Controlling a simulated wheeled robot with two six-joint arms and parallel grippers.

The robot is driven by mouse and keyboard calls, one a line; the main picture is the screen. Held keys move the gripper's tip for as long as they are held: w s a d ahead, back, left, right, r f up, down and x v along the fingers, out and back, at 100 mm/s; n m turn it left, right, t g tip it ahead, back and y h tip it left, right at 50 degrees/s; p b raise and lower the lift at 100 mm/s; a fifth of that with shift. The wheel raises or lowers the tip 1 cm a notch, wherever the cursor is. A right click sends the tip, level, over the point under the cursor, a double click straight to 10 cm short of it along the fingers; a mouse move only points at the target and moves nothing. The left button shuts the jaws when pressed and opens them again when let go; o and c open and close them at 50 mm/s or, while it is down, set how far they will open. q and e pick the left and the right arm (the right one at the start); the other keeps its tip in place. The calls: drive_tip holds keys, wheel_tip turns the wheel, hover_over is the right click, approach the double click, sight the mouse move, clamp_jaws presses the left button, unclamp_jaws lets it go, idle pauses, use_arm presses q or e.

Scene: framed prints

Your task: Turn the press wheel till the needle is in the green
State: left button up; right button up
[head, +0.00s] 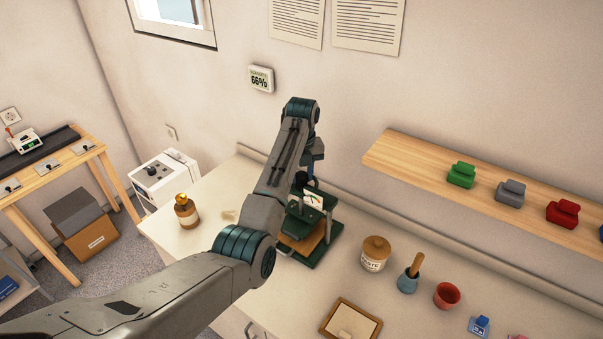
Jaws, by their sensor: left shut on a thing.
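The green press (332,233) stands on the counter near the wall, with a wooden board in its lower part. A small gauge (313,197) with a pale face and coloured marks sits on its upper front. The needle is too small to read. My left arm reaches over from the left and bends down behind the press top. My left gripper (304,182) is at the top of the press, shut on the press wheel. The wheel and the fingertips are mostly hidden by my arm. My right gripper is not in view.
A brown bottle (187,211) stands left of my arm.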

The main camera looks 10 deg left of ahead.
use_arm(q)
drive_tip(key=shift+m, duration=2)
drive_tip(key=shift+f, duration=0.1)
drive_tip(key=o, duration=1)
